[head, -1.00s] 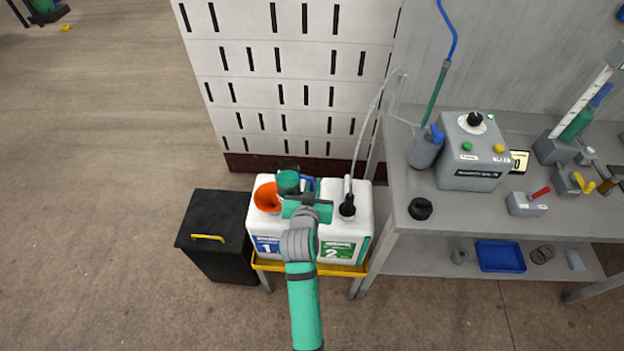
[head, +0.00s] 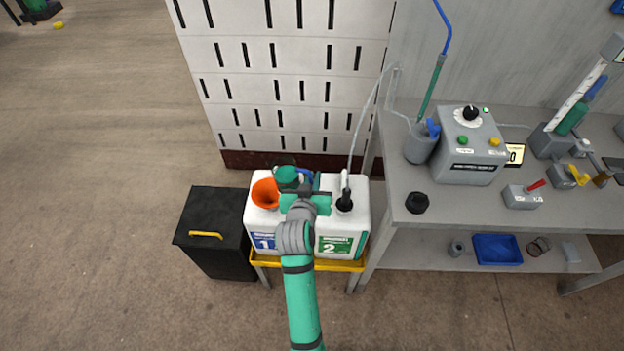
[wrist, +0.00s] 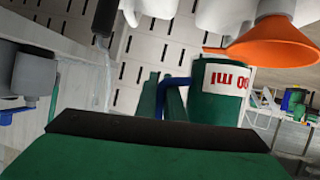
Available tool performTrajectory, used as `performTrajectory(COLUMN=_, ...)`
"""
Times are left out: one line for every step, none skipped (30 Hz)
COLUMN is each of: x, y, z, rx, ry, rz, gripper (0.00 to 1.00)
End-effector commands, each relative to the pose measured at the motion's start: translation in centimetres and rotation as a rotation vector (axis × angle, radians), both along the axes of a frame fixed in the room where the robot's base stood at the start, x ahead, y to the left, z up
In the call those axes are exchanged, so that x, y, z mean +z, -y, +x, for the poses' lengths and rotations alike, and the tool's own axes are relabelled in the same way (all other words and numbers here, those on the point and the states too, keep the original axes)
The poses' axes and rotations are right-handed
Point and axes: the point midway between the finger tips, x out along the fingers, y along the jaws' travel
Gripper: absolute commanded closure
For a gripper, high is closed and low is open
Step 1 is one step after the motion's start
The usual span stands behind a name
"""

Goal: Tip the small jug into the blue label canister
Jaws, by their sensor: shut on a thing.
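The small jug (head: 286,175) is green with a blue handle (wrist: 173,84). My gripper (head: 306,192) is shut on it, above the canisters. The jug looks tilted towards the orange funnel (head: 265,194) in the head view. In the wrist view the jug (wrist: 218,100) shows a white label with red print, close beside the funnel (wrist: 272,45). The funnel sits in the top of the white blue label canister (head: 261,224), marked 1. The jug's contents and any pouring stream cannot be made out.
The green label canister (head: 342,225), marked 2, stands close on the right with a black fitting and hose. Both stand on a yellow tray (head: 325,264). A black bin (head: 214,255) is to the left. A grey bench (head: 455,213) with equipment is to the right.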

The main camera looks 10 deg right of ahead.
Motion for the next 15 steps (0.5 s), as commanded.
performTrajectory(x=0.3, y=-0.1, z=0.1, rx=0.002, ry=-0.002, rz=-0.009, gripper=1.0)
performTrajectory(x=0.4, y=-0.1, z=0.0, rx=0.002, ry=-0.005, rz=-0.015, gripper=1.0)
performTrajectory(x=0.5, y=0.0, z=0.0, rx=0.002, ry=-0.009, rz=-0.022, gripper=1.0)
performTrajectory(x=0.5, y=0.0, z=0.0, rx=0.001, ry=-0.013, rz=-0.028, gripper=1.0)
performTrajectory(x=0.6, y=0.1, z=-0.1, rx=0.002, ry=-0.017, rz=-0.034, gripper=1.0)
performTrajectory(x=0.7, y=0.1, z=-0.1, rx=0.003, ry=-0.023, rz=-0.042, gripper=1.0)
performTrajectory(x=0.8, y=0.1, z=-0.1, rx=0.003, ry=-0.025, rz=-0.047, gripper=1.0)
performTrajectory(x=0.9, y=0.1, z=-0.1, rx=0.003, ry=-0.028, rz=-0.053, gripper=1.0)
performTrajectory(x=1.0, y=0.1, z=-0.1, rx=0.004, ry=-0.037, rz=-0.067, gripper=1.0)
performTrajectory(x=1.1, y=0.2, z=-0.1, rx=0.004, ry=-0.046, rz=-0.084, gripper=1.0)
performTrajectory(x=1.1, y=0.2, z=-0.2, rx=0.003, ry=-0.055, rz=-0.098, gripper=1.0)
performTrajectory(x=1.2, y=0.3, z=-0.2, rx=0.003, ry=-0.066, rz=-0.116, gripper=1.0)
performTrajectory(x=1.3, y=0.4, z=-0.2, rx=0.003, ry=-0.074, rz=-0.13, gripper=1.0)
performTrajectory(x=1.4, y=0.4, z=-0.3, rx=0.002, ry=-0.082, rz=-0.145, gripper=1.0)
performTrajectory(x=1.5, y=0.5, z=-0.3, rx=0.003, ry=-0.093, rz=-0.163, gripper=1.0)
